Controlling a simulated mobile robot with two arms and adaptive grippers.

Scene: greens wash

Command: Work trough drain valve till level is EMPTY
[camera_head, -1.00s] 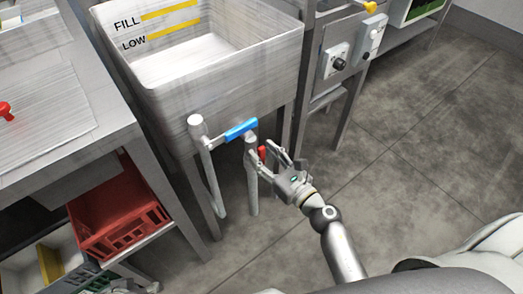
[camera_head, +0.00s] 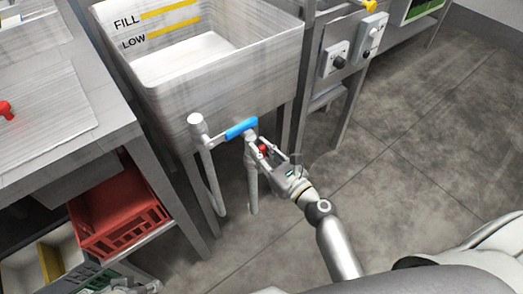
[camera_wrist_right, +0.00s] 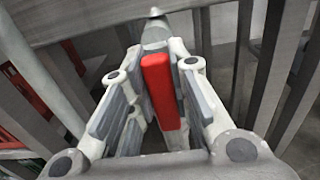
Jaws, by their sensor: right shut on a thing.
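The trough (camera_head: 225,85) is a grey basin with yellow FILL and LOW bands on its inner wall; I see its pale floor and no clear water surface. Under its front, a pipe (camera_head: 251,180) carries a valve with a red handle (camera_head: 263,149). My right gripper (camera_head: 262,152) is shut on this red handle. In the right wrist view the red handle (camera_wrist_right: 163,92) lies lengthwise between the fingers. A blue handle (camera_head: 241,128) sits just left on the pipework. My left gripper (camera_head: 135,286) shows only partly at the bottom left edge; its jaws are unclear.
A steel table (camera_head: 60,130) stands left, with a red crate (camera_head: 120,222) on its lower shelf. A panel with a black knob (camera_head: 338,62) is right of the trough. The trough legs stand close to the valve. The floor (camera_head: 430,140) at right is clear.

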